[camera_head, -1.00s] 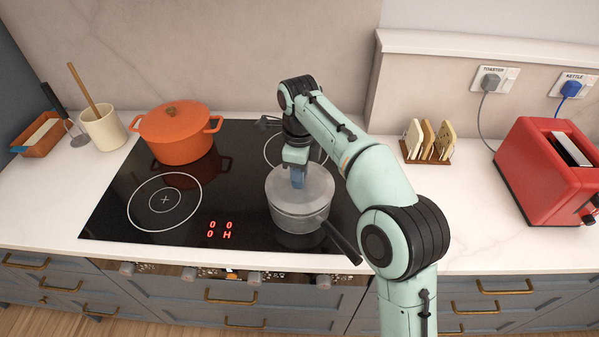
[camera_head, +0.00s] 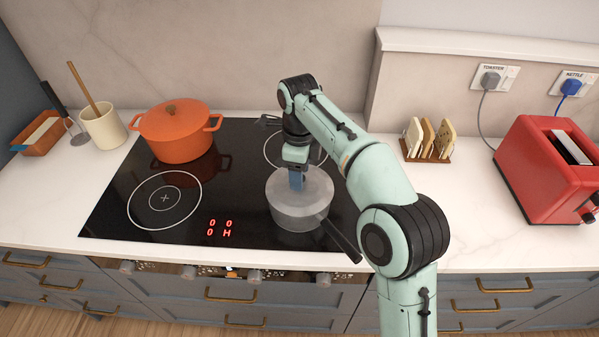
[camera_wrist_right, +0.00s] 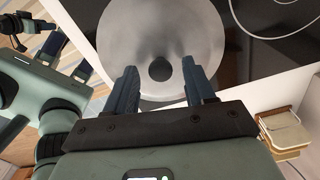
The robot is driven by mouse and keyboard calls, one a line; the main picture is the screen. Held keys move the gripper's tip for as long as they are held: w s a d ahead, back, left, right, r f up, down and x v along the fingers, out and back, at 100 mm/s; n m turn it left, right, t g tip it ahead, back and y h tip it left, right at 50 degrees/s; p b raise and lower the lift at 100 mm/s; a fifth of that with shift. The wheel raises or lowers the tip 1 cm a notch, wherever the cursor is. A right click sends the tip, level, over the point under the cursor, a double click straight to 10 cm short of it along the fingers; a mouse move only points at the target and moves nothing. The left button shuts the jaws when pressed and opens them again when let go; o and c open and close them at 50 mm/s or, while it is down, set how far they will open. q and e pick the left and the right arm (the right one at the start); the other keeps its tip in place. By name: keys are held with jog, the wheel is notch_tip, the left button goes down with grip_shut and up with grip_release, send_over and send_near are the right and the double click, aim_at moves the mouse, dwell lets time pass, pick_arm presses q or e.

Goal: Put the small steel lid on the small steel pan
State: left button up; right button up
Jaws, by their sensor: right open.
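The small steel lid (camera_head: 317,187) lies over the small steel pan (camera_head: 299,219) at the front right of the hob, and appears to sit on its rim. The pan's dark handle points toward the front right. My right gripper (camera_head: 297,186) is above the lid, pointing down. In the right wrist view its open fingers (camera_wrist_right: 160,68) stand either side of the lid's dark knob (camera_wrist_right: 160,70), with gaps on both sides. My left gripper (camera_wrist_right: 68,57) shows at the left of that view, away from the pan, with its fingers apart and empty.
An orange pot (camera_head: 175,135) stands at the back left of the black hob (camera_head: 240,190). A utensil crock (camera_head: 103,129) is left of the hob. A toast rack (camera_head: 428,143) and a red toaster (camera_head: 545,170) stand to the right. The front left ring is clear.

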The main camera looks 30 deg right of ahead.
pick_arm(q)
jog(key=w+r+p, duration=0.3)
jog(key=r+p, duration=0.1)
jog(key=r, duration=0.1)
jog(key=shift+r, duration=0.35)
pick_arm(e)
notch_tip(320, 180, up, 12)
